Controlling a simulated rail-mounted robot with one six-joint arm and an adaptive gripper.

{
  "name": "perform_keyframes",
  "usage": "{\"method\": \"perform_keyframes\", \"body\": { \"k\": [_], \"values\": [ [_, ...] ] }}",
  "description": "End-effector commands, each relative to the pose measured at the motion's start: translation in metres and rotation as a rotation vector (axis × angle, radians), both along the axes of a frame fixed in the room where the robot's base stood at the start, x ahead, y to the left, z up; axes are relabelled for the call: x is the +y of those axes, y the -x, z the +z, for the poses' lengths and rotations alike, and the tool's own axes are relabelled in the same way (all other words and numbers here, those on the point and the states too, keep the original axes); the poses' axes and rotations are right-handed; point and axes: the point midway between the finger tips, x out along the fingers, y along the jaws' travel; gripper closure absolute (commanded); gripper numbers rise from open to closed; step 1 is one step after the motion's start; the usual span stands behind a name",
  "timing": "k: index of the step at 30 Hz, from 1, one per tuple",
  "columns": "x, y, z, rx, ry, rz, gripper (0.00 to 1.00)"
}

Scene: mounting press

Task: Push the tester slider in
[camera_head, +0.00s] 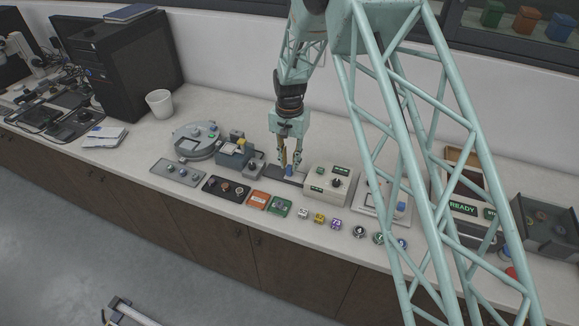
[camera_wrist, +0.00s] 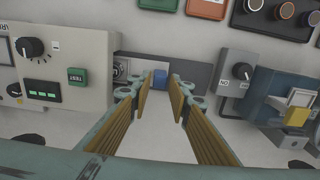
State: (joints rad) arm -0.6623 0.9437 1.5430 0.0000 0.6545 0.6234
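The tester (camera_head: 329,183) is a pale box with a dial and green displays, in the middle of the bench. In the wrist view the tester (camera_wrist: 62,62) is at the left, with a green TEST button. A dark grey track runs out from its side, and a blue block (camera_wrist: 160,77), which looks like the slider, stands on it. The blue block also shows in the head view (camera_head: 289,172). My gripper (camera_head: 290,163) points down just above the block. In the wrist view its fingers (camera_wrist: 160,88) are apart, with the block seen between their tips. I cannot tell whether they touch it.
A grey-blue device with a yellow part (camera_head: 236,154) stands left of the track. Orange (camera_head: 258,199) and green (camera_head: 280,206) trays and small dice lie along the front. A white cup (camera_head: 160,103) stands back left. My arm hides part of the right side.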

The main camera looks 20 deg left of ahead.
Motion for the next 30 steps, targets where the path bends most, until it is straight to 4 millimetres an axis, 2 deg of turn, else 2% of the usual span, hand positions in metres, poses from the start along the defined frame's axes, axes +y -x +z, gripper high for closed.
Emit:
{"method": "perform_keyframes", "body": {
  "k": [9, 18, 30],
  "values": [
    [0.000, 0.000, 0.045, -0.001, -0.001, 0.000, 0.82],
    [0.000, 0.000, 0.079, -0.001, -0.001, 0.000, 0.82],
    [0.000, 0.000, 0.091, 0.000, 0.000, 0.000, 0.82]
  ]
}}
